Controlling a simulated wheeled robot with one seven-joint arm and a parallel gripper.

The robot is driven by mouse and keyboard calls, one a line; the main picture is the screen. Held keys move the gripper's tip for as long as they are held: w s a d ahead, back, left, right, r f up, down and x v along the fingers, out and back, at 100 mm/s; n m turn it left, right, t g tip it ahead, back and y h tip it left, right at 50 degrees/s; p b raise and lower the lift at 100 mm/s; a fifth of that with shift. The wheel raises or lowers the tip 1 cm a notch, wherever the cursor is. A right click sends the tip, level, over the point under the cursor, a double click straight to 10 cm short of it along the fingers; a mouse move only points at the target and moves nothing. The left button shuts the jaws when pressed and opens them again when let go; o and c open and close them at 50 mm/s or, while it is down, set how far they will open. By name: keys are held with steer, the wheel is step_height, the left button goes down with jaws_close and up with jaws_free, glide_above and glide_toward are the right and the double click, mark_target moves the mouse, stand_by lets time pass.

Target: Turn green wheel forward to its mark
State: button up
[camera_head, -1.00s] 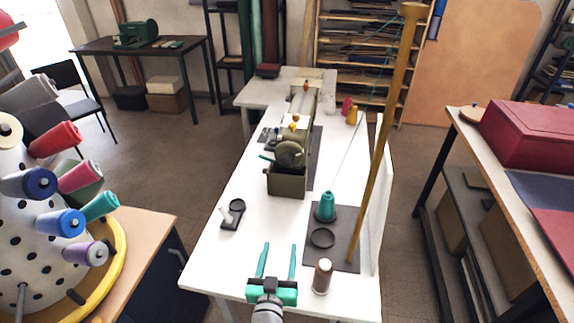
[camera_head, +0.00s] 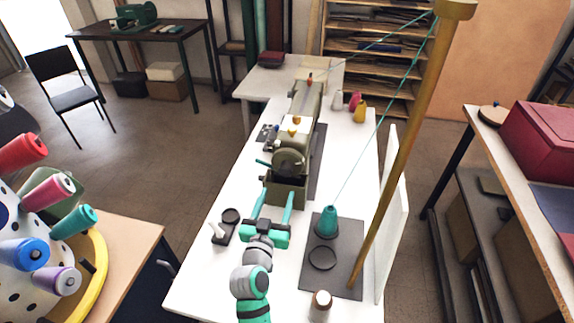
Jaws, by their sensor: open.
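My gripper (camera_head: 272,208) is teal with two parallel fingers. It is open, with its fingers pointing away toward the sewing machine (camera_head: 298,125) on the white table. The machine is olive-drab, and its round handwheel (camera_head: 289,161) faces me at the near end, just above a dark green open box (camera_head: 285,188). The fingertips overlap the box in the picture; I cannot tell whether they touch it. The wheel looks dull olive green with a lighter hub. Its mark is too small to make out. A small teal piece (camera_head: 263,162) sticks out left of the wheel.
A teal thread cone (camera_head: 327,222) and a ring (camera_head: 322,258) sit on a dark mat to the right, beside a slanted wooden post (camera_head: 405,150). A small black holder (camera_head: 228,222) lies to the left. Table space at the front left is clear.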

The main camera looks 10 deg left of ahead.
mark_target(285, 173)
steer(key=w, duration=1.1)
steer(key=shift+d, duration=0.15)
steer(key=shift+a, duration=0.2)
steer(key=c, duration=1)
